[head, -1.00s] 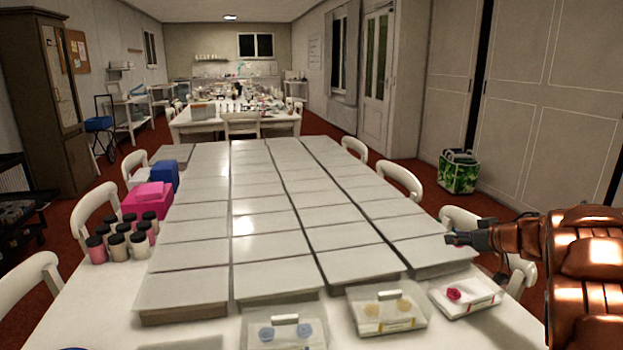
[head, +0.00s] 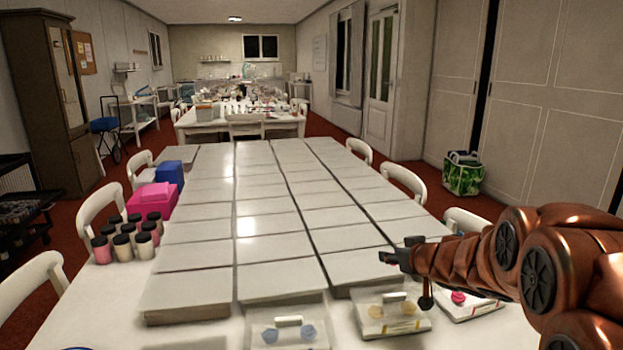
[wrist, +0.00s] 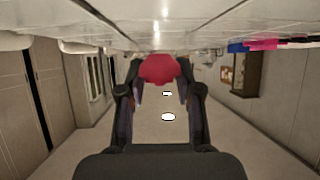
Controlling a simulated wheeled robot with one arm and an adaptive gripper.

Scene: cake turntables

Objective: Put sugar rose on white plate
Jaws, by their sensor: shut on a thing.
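My gripper (head: 392,257) is over the near right part of the table, above the flat white slabs. In the wrist view, my gripper (wrist: 158,88) is shut on a red-pink sugar rose (wrist: 158,68) between its two fingers. The rose does not show clearly in the head view. A second pink rose (head: 458,297) lies in a clear tray at the near right, partly behind my arm. I cannot pick out a separate white plate in either view.
Rows of flat white slabs (head: 275,248) cover most of the table. Clear trays with yellow roses (head: 376,311) and blue roses (head: 270,336) stand at the near edge. Jars (head: 123,245) and a pink box (head: 152,196) stand at the left. White chairs (head: 400,180) line the sides.

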